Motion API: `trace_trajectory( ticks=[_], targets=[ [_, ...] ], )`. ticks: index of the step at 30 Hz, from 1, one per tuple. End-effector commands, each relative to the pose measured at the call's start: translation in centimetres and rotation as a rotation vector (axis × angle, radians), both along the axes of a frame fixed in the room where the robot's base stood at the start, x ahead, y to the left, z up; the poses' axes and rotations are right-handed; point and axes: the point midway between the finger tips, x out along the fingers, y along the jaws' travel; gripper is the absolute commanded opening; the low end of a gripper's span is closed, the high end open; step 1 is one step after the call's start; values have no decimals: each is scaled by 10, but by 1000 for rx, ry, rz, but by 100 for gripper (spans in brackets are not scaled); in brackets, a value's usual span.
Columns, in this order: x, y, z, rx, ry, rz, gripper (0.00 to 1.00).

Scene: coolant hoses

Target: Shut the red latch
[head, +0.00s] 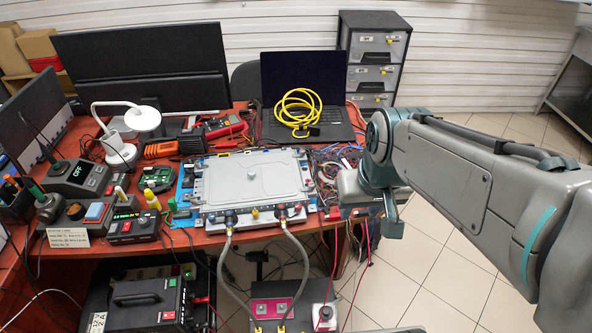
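A flat grey cold plate unit (250,178) lies on the red-brown bench. Two grey hoses, the left hose (224,262) and the right hose (301,255), run down from dark couplings on its front edge. The left coupling (230,217) shows a bluish part; the right coupling (281,213) shows a small reddish part. I cannot make out for sure which part is the red latch, or whether it is open. My gripper (388,224) hangs at the bench's right front edge, right of the couplings and apart from them. Its fingers are too unclear to judge.
Loose wires (332,165) lie between the plate and my arm. A laptop (305,90) with a coiled yellow cable (297,108) stands behind. Control boxes and tools crowd the left. A box with magenta panels (271,308) sits below the hoses. Tiled floor at right is clear.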

Motion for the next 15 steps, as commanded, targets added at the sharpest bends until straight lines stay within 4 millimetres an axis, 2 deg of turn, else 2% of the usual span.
trace_trajectory(
  ticks=[8, 15],
  targets=[
    [84, 24, -16, 30, 99, 96, 40],
    [153, 58, -52, 2, 169, 188, 40]
  ],
)
